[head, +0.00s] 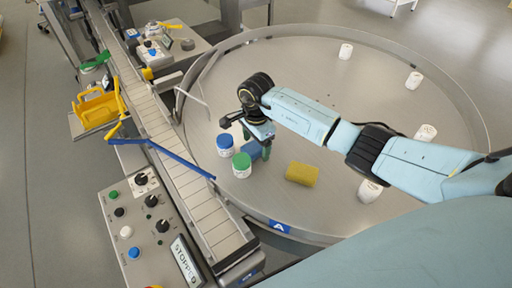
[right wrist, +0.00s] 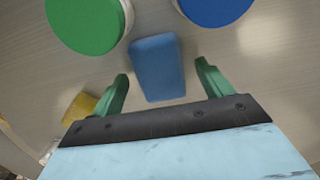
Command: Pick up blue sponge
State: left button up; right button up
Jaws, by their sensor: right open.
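The blue sponge (right wrist: 158,69) lies on the round metal table, between my right gripper's two green fingers in the right wrist view and a little beyond their tips. In the head view the sponge (head: 250,149) is partly hidden by my right gripper (head: 260,143). That gripper is open and points down over it; contact cannot be seen. A green-lidded white jar (head: 241,166) and a blue-lidded white jar (head: 225,146) stand close to the sponge. They also show in the right wrist view, as a green lid (right wrist: 85,22) and a blue lid (right wrist: 215,8). My left gripper is not in view.
A yellow sponge (head: 302,173) lies right of the blue one. Several white jars stand near the rim of the round table (head: 310,90). A conveyor (head: 185,165) and a control panel (head: 145,225) lie to the left. The table's middle is clear.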

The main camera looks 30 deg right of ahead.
jog(key=c, duration=1.1)
